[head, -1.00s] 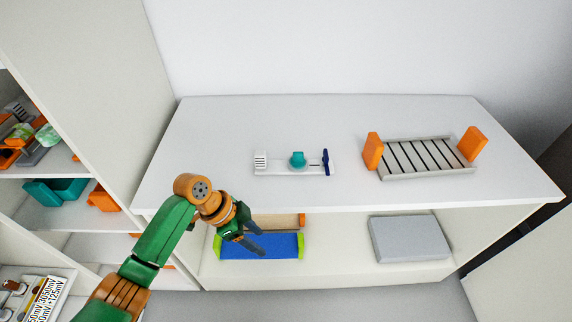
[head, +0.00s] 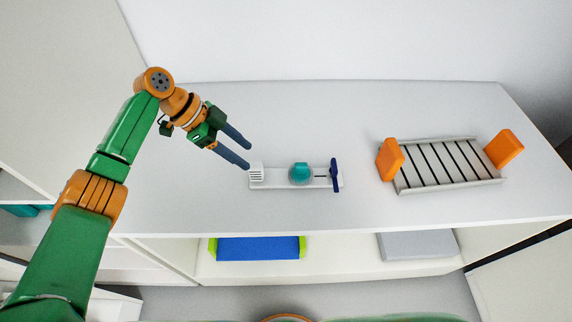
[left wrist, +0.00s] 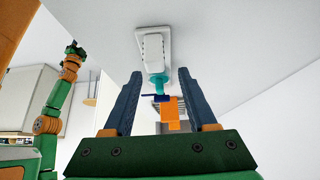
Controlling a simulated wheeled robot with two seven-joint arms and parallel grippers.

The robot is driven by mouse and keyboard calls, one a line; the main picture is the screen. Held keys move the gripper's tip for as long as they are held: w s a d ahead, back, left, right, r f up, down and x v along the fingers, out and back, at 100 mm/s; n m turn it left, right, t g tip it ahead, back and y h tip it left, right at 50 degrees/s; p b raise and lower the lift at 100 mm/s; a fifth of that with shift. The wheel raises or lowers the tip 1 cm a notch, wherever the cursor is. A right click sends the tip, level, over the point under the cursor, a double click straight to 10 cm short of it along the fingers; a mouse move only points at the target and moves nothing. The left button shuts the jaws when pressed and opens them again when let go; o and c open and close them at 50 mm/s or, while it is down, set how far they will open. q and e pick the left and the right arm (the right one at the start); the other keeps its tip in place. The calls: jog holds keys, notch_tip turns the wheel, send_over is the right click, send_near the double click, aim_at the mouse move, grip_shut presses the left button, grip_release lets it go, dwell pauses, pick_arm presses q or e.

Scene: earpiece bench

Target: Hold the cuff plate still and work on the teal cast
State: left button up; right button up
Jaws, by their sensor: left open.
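The cuff plate (head: 272,185) is a small white strip lying on the bench top. A ribbed white block (head: 256,173) stands at its left end, the round teal cast (head: 301,173) near its middle and a dark blue upright piece (head: 335,175) at its right end. My left gripper (head: 249,155) is open and empty at the plate's left end, its fingers pointing right. In the left wrist view the plate (left wrist: 138,36) and teal cast (left wrist: 158,80) show between and beyond the fingers. My right gripper (left wrist: 75,48) shows small and far off at the left there; its jaws are unclear.
A grey slatted rack (head: 447,164) with orange end blocks (head: 391,160) stands to the right on the bench top. A blue bin (head: 258,248) and a grey box (head: 417,245) sit on the shelf below. The bench top between plate and rack is clear.

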aim_at(255, 164)
pick_arm(q)
jog(key=shift+s+d+f+b, duration=0.35)
jog(key=shift+f+b, duration=0.15)
jog(key=shift+f, duration=0.05)
jog(key=shift+s+d+f+b, duration=0.3)
jog(key=shift+d+f+b, duration=0.05)
jog(key=shift+f+b, duration=0.15)
jog(key=x, duration=0.1)
jog(key=b+x, duration=0.2)
jog(key=shift+w+d+f, duration=0.1)
jog(key=shift+w+f, duration=0.15)
jog(key=shift+w, duration=0.05)
jog(key=shift+d+f+b, duration=0.2)
jog(key=shift+b, duration=0.25)
jog(key=shift+s+d+f, duration=0.1)
jog(key=shift+d, duration=0.1)
pick_arm(e)
jog(key=f, duration=0.4)
jog(key=s+f, duration=0.1)
jog(key=shift+f, duration=0.4)
pick_arm(q)
grip_shut()
pick_arm(e)
jog(key=shift+w, duration=0.1)
